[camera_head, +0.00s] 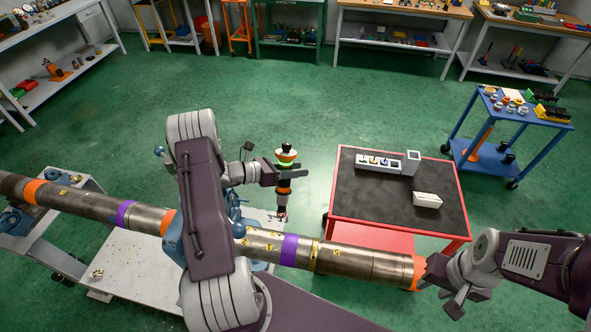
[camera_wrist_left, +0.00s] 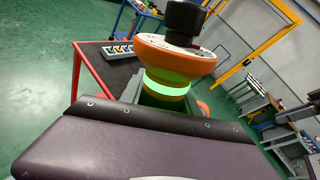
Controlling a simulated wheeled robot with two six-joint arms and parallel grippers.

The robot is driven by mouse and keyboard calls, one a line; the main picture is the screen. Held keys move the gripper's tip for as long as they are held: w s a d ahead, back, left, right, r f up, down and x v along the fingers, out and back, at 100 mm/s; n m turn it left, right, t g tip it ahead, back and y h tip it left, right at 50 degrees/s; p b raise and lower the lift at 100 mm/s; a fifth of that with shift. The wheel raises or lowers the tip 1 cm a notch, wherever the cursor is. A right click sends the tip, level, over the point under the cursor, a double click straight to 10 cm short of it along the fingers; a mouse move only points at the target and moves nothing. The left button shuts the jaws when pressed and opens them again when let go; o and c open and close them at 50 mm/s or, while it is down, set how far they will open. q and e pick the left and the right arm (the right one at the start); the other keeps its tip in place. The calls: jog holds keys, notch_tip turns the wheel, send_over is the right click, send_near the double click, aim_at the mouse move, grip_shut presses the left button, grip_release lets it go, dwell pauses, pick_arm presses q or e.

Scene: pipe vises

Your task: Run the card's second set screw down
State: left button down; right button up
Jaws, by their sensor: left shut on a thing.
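My left gripper (camera_head: 279,172) is shut on an upright driver tool (camera_head: 285,157) with a black top, an orange collar and a glowing green ring. In the left wrist view the tool (camera_wrist_left: 176,52) rises between the dark jaws. The pipe has orange and purple bands and small yellow marks. My right gripper (camera_head: 438,287) is at the pipe's right orange end; its jaw opening is unclear. A white block (camera_head: 427,200), possibly the card, lies on the red cart.
The red cart (camera_head: 343,192) also carries a grey rack (camera_head: 366,166) with coloured pieces and a small grey box (camera_head: 412,162). A blue cart (camera_head: 551,127) stands at the far right. A blue vise (camera_head: 174,243) supports the pipe. Green floor is open behind.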

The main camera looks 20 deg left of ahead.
pick_arm(q)
jog(key=f+b, duration=0.1)
jog(key=s+f+b, duration=0.2)
jog(key=f, duration=0.1)
jog(key=shift+d, duration=0.1)
jog(key=shift+s, duration=0.1)
jog(key=shift+d, duration=0.1)
dwell(0.4)
dwell(0.3)
jog(key=shift+f, duration=0.1)
dwell(0.3)
jog(key=shift+s+f+b, duration=0.15)
jog(key=shift+f+b, duration=0.1)
jog(key=shift+b, duration=0.1)
jog(key=shift+s+d+f+b, duration=0.1)
jog(key=shift+s+f+b, duration=0.1)
jog(key=shift+f+b, duration=0.2)
dwell(2.2)
